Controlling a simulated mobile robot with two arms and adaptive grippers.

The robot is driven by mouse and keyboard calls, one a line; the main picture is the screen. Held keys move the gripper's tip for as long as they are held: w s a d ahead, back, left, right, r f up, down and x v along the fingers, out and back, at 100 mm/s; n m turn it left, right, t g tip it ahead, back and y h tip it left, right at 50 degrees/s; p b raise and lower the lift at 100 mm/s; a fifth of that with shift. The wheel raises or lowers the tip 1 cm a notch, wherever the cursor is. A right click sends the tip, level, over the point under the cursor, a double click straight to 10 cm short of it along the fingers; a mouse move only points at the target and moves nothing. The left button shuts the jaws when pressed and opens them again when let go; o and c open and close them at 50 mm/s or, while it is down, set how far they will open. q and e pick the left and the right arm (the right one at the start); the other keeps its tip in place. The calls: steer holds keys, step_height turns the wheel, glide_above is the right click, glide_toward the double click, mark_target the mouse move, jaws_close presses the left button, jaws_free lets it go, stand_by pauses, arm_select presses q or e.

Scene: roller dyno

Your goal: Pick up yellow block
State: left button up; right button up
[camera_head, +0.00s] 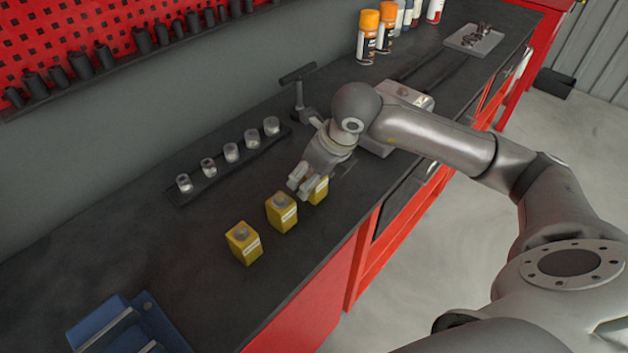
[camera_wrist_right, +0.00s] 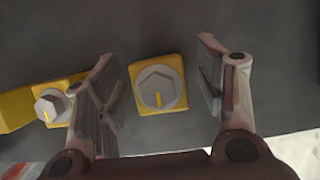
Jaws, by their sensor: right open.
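Three yellow blocks with round grey tops stand in a row on the dark workbench: a left block (camera_head: 243,243), a middle block (camera_head: 281,212) and a right block (camera_head: 319,190). My right gripper (camera_head: 300,186) is above the right block and partly hides it. In the right wrist view, the open fingers of my right gripper (camera_wrist_right: 162,90) have one yellow block (camera_wrist_right: 158,84) between them, with gaps on both sides. Another yellow block (camera_wrist_right: 48,106) lies outside the left finger, partly hidden by it. My left gripper is not in view.
A dark rack (camera_head: 212,179) with several small metal cylinders lies behind the blocks. A blue case (camera_head: 128,325) sits at the lower left. Spray cans (camera_head: 367,36) stand at the far end. The bench's front edge runs close to the blocks.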

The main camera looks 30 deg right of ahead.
steer(key=shift+x, duration=1.4)
steer(key=shift+r, duration=0.1)
steer(key=c, duration=1.3)
steer(key=shift+w, duration=0.1)
jaws_close()
steer(key=shift+r, duration=0.2)
